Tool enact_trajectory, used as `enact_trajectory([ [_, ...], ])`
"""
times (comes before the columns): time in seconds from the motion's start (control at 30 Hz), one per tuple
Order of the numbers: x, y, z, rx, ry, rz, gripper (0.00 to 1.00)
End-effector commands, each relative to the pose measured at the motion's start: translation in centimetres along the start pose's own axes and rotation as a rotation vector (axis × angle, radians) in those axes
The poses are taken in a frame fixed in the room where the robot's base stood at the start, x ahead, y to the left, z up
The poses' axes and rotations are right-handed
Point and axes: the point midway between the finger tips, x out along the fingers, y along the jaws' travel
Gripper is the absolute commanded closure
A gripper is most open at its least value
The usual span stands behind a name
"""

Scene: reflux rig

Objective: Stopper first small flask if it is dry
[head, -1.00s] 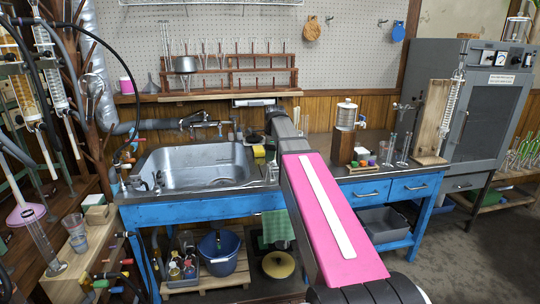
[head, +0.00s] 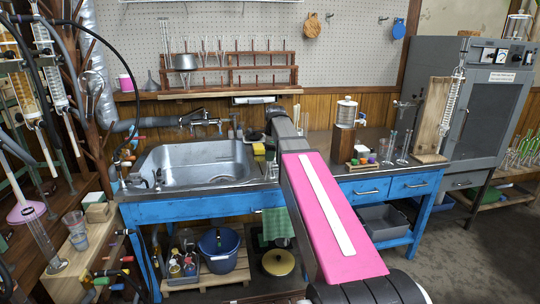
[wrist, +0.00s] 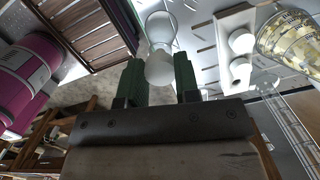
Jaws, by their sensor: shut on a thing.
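In the wrist view my gripper (wrist: 160,82) has its two green fingers on either side of a clear glass vessel (wrist: 161,32), which looks like a small flask. The fingers are shut on it. I cannot tell whether the glass is dry inside. In the head view my pink arm reaches over the bench and hides the gripper and the held glass. Small coloured stoppers (head: 366,158) sit in a wooden holder on the right bench. Thin upright glassware (head: 391,148) stands just right of them.
A steel sink (head: 197,165) is set into the blue bench on the left. A metal canister (head: 346,113) on a wooden block and a wooden board with a glass column (head: 445,110) stand on the right.

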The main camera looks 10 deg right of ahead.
Motion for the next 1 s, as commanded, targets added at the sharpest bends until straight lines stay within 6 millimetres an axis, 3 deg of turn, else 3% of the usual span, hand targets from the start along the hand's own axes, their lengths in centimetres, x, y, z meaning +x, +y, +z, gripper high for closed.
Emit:
enact_trajectory([
  [0.9,0.87,-0.01,-0.1,0.0,0.0,0.0,0.93],
  [0.93,0.87,-0.01,-0.1,0.0,0.0,0.0,0.67],
  [1.0,0.86,0.0,-0.1,0.0,0.0,0.0,0.44],
])
